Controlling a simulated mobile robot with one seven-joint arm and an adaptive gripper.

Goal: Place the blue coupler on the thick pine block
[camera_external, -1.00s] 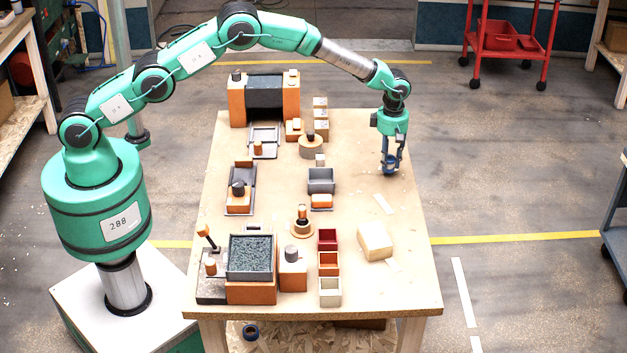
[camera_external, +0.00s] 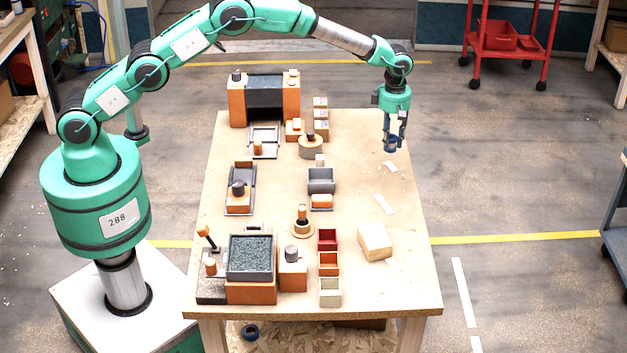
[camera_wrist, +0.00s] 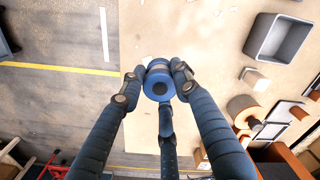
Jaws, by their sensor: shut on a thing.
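The blue coupler (camera_wrist: 159,82) is a short blue ring-like piece, held between the fingertips of my gripper (camera_wrist: 154,80) in the wrist view. In the external view my gripper (camera_external: 393,141) points down above the far right part of the table, with the coupler (camera_external: 390,143) at its tips. It is shut on the coupler and appears raised clear of the table top. The thick pine block (camera_external: 375,242) is a pale wooden block at the right front of the table, nearer the camera than my gripper. Its top looks bare.
On the wooden table (camera_external: 360,290), flat pale pieces (camera_external: 384,204) lie near the pine block. A grey bin (camera_external: 321,181), small red (camera_external: 328,239) and orange (camera_external: 329,263) boxes and a stone-filled tray (camera_external: 251,257) stand to the left. The strip between gripper and block is mostly clear.

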